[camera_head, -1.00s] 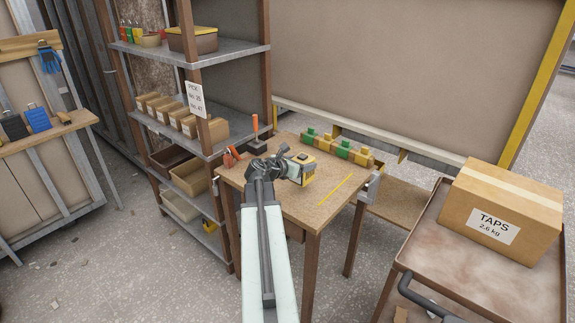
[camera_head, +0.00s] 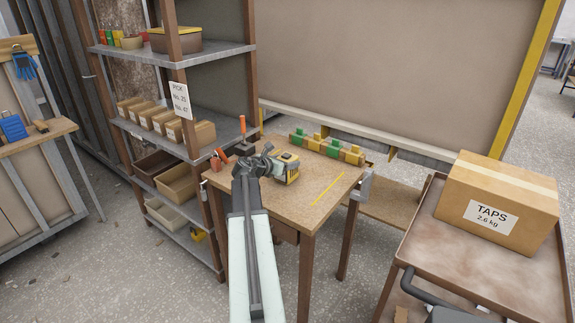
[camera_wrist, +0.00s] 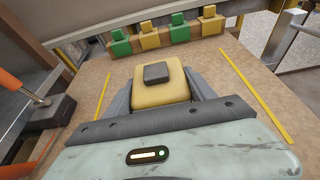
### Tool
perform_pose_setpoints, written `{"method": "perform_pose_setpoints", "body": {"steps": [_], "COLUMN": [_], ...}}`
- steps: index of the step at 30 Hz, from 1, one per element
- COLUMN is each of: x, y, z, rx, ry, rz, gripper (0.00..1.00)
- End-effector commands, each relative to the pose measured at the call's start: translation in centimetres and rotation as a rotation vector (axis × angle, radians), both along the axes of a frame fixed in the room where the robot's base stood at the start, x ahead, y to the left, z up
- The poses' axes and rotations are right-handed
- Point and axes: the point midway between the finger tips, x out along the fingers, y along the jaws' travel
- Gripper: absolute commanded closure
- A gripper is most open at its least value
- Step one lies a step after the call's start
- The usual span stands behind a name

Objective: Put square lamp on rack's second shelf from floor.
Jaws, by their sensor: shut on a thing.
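The square lamp, yellow with a dark block on top (camera_head: 287,168), is at the end of my arm over the wooden workbench (camera_head: 300,205). My gripper (camera_head: 270,165) is shut on it. In the wrist view the lamp (camera_wrist: 160,90) sits between the two grey jaws (camera_wrist: 160,98). I cannot tell whether it touches the bench. The rack (camera_head: 212,135) stands left of the bench. Its second shelf from the floor (camera_head: 200,193) carries a dark bin (camera_head: 155,165) and a tan bin (camera_head: 178,184).
A row of green and yellow blocks (camera_head: 327,147) lines the bench's back edge. An orange-handled tool (camera_head: 243,130) stands at its left corner. A trolley with a TAPS box (camera_head: 497,203) is at right. The rack's bottom shelf holds a pale bin (camera_head: 170,213). Floor shows in front of the rack.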

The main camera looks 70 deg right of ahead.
Motion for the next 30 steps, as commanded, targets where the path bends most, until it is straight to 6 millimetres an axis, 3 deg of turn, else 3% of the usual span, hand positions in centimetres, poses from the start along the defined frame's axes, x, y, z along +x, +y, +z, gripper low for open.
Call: {"method": "perform_pose_setpoints", "body": {"steps": [4,5,6,18,30], "x": [-0.1,-0.2,-0.2,-0.4,1.6], "y": [-0.1,-0.1,-0.1,0.0,8.5], "z": [-0.4,-0.3,-0.3,0.4,3.7], "rx": [-0.001,0.000,0.000,0.000,0.000], "ry": [0.001,0.000,0.000,0.000,0.000], "rz": [-0.002,-0.002,-0.003,-0.005,-0.004], "gripper": [0.97,0.28,0.17,0.15,0.15]}}
